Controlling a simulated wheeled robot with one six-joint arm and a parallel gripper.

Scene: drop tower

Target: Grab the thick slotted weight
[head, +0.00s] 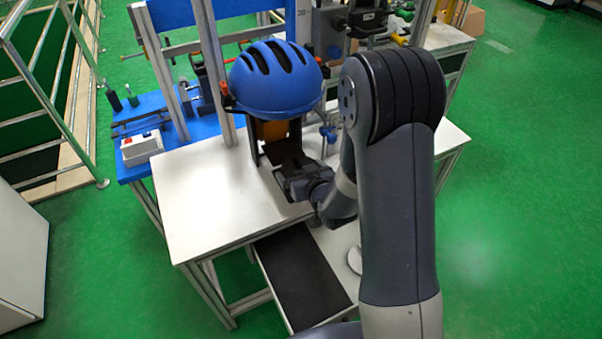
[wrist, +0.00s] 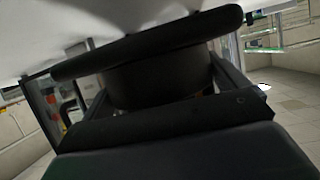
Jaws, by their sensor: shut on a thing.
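My gripper (head: 284,168) reaches in under the blue helmet (head: 275,78), at the front of the tower on the white table. In the wrist view its jaws (wrist: 142,78) are shut on a thick, dark round body (wrist: 155,82), which I take to be the thick slotted weight. A wide black flat rim crosses just above that body. Its slot does not show. In the head view my gripper and the helmet hide most of the weight, and I cannot tell whether it touches anything else.
The white tabletop (head: 195,205) is clear to the left of my gripper. A dark mat (head: 300,278) lies lower in front. Metal uprights (head: 214,65) stand behind the helmet. A blue bench (head: 140,112) with tools and a white box (head: 142,148) is at the left.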

